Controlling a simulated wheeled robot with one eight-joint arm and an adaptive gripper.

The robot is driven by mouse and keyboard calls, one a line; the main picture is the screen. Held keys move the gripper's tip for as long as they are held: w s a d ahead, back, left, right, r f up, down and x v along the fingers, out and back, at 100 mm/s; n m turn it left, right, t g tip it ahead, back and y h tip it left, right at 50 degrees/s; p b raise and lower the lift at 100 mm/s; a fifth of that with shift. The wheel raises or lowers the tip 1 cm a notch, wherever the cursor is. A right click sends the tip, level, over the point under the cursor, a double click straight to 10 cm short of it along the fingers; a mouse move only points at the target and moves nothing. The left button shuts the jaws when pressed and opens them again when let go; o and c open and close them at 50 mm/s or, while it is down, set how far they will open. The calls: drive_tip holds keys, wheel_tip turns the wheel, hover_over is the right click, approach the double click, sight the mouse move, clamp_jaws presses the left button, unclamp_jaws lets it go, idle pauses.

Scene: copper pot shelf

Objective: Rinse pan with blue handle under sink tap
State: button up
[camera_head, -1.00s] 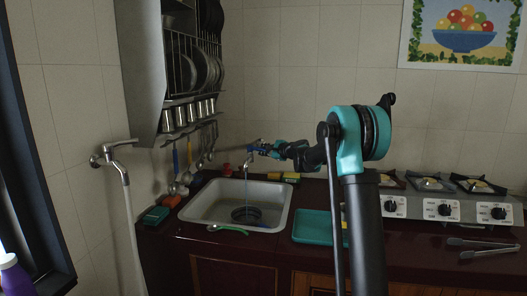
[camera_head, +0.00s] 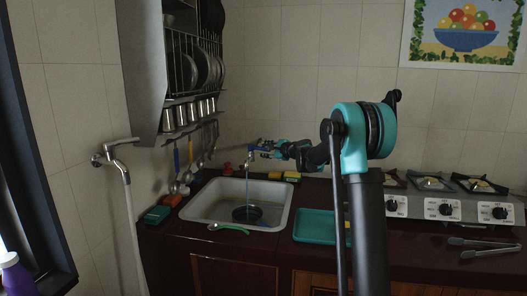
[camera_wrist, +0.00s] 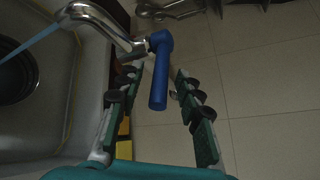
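A round dark pan (camera_head: 247,214) lies in the sink basin (camera_head: 283,220) below the tap; its handle is hard to make out. Part of a dark round shape, likely the pan, shows at the left edge of the wrist view (camera_wrist: 16,78). The chrome tap (camera_wrist: 100,18) has a blue lever (camera_wrist: 159,75). A thin bluish stream (camera_wrist: 35,42) runs from the spout down towards the pan. My gripper (camera_wrist: 152,92) is open, with its fingers on either side of the blue lever and gaps showing between. In the head view my gripper (camera_head: 265,151) is at the tap, behind the sink.
A green spoon-like utensil (camera_head: 229,227) lies at the sink's front rim. A teal tray (camera_head: 316,226) is to the right, then a stove (camera_head: 440,207) and tongs (camera_head: 483,248). A dish rack (camera_head: 190,62) hangs on the wall. Sponges (camera_head: 284,176) sit behind the sink.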

drive_tip(key=v, duration=1)
drive_tip(key=shift+s+d, duration=0.25)
drive_tip(key=shift+s, duration=0.05)
drive_tip(key=shift+r, duration=0.1)
drive_tip(key=shift+c, duration=0.5)
idle(2.2)
